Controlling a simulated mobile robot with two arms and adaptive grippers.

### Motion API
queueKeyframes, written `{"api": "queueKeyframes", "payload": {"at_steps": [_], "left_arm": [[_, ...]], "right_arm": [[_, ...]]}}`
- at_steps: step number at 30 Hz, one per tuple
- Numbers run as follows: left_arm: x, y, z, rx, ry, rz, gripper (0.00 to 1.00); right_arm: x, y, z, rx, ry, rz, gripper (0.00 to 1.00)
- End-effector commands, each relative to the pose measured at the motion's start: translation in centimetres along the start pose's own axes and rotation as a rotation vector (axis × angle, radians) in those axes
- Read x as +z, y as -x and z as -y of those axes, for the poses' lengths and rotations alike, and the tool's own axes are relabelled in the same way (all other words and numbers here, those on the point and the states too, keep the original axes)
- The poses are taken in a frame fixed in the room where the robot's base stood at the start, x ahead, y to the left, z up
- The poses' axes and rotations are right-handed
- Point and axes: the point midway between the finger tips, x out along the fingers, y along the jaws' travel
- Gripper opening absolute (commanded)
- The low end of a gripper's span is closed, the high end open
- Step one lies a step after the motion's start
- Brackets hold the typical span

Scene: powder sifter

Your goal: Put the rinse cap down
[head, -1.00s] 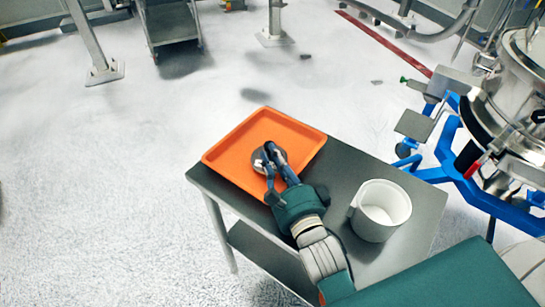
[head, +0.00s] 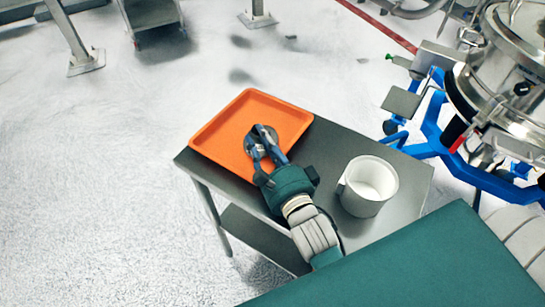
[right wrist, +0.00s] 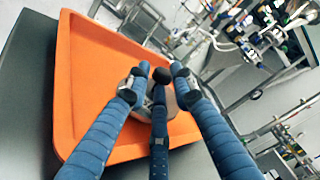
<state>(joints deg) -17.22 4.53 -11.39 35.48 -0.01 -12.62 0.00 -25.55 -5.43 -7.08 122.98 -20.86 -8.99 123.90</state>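The rinse cap (head: 249,147), a round silvery metal piece, rests on the orange tray (head: 225,120) in the head view. It also shows in the right wrist view (right wrist: 150,92), partly hidden behind the fingers. My right gripper (head: 264,131) reaches down over the cap, with its blue fingers around the cap's top. In the right wrist view the fingertips (right wrist: 161,72) stand slightly apart, so the gripper looks open, close around the cap. Whether any finger still touches it is hard to see. My left gripper is not in view.
The tray lies on a grey metal table (head: 325,150). A white jug (head: 368,187) stands on the table to the right of my right gripper. A steel vessel on a blue frame (head: 432,128) stands at the right. Open floor lies left of the table.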

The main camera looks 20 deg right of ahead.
Motion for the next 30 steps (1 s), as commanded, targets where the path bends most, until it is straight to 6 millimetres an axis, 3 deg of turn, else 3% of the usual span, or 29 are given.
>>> {"api": "queueKeyframes", "payload": {"at_steps": [9,15,21,30], "left_arm": [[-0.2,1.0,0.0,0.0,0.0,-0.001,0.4],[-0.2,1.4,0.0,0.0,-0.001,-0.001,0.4],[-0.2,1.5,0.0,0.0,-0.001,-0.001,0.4],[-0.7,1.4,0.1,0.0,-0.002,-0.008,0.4]], "right_arm": [[0.0,7.3,0.1,-0.002,-0.001,0.0,0.23],[0.1,10.5,0.2,-0.007,0.0,0.002,0.23],[0.1,11.8,0.3,-0.011,0.001,0.003,0.23],[0.1,11.8,0.3,-0.012,0.001,0.003,0.23]]}}
